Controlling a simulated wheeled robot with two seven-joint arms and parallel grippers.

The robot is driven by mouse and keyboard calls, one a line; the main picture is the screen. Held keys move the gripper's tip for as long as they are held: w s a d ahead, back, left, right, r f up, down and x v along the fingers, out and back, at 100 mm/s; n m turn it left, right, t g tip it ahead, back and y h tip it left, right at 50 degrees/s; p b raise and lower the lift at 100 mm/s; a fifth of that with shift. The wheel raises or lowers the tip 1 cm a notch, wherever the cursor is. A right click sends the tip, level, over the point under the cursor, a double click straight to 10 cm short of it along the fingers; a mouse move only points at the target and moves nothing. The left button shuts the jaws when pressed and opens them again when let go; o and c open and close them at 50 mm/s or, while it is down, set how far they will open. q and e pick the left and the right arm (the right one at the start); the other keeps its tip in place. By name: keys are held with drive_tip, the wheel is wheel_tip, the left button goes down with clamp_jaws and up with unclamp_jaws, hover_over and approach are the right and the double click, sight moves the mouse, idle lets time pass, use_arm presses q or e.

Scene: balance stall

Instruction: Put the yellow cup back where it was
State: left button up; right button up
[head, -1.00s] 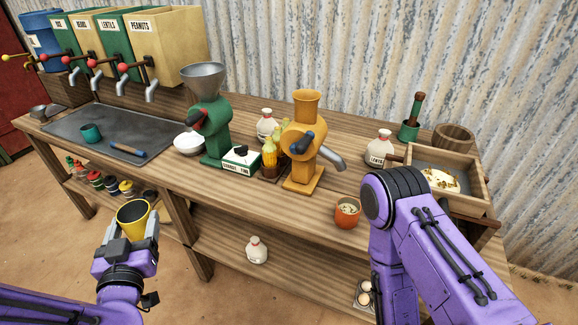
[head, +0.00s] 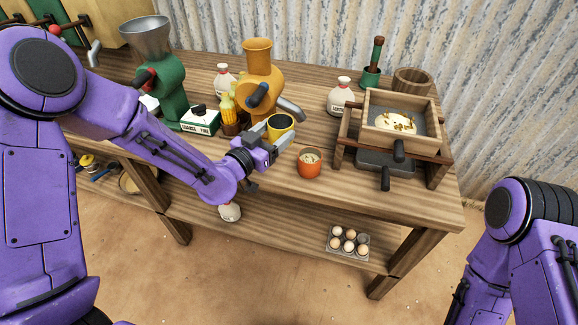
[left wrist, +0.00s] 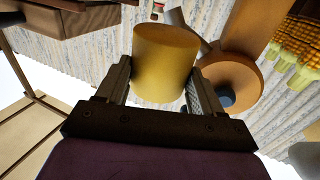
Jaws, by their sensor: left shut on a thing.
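The yellow cup (head: 280,127) is held upright between the fingers of my left gripper (head: 278,143), with its dark inside showing from above. It also fills the space between the fingers in the left wrist view (left wrist: 165,62). The gripper is near the front of the wooden table (head: 330,207), by the orange grinder (head: 262,75) and left of the orange cup (head: 309,163). Whether the yellow cup touches the table I cannot tell. My right gripper is out of view; only part of my right arm shows at the lower right.
A green grinder (head: 163,75) and a white-topped green box (head: 199,120) stand to the left. A wooden sieve frame (head: 372,105) on a stand is at the right. Sacks stand behind. An egg tray (head: 348,243) is on the lower shelf. The table's front right is clear.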

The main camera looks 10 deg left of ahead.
use_arm(q)
drive_tip(key=shift+h, duration=0.3)
drive_tip(key=f, duration=1)
drive_tip(key=shift+w+d+f, duration=0.1)
drive_tip(key=shift+w+f, duration=0.05)
drive_tip(key=shift+w, duration=0.1)
drive_tip(key=shift+s, duration=0.1)
drive_tip(key=shift+f, duration=0.15)
drive_tip(key=o, duration=0.8)
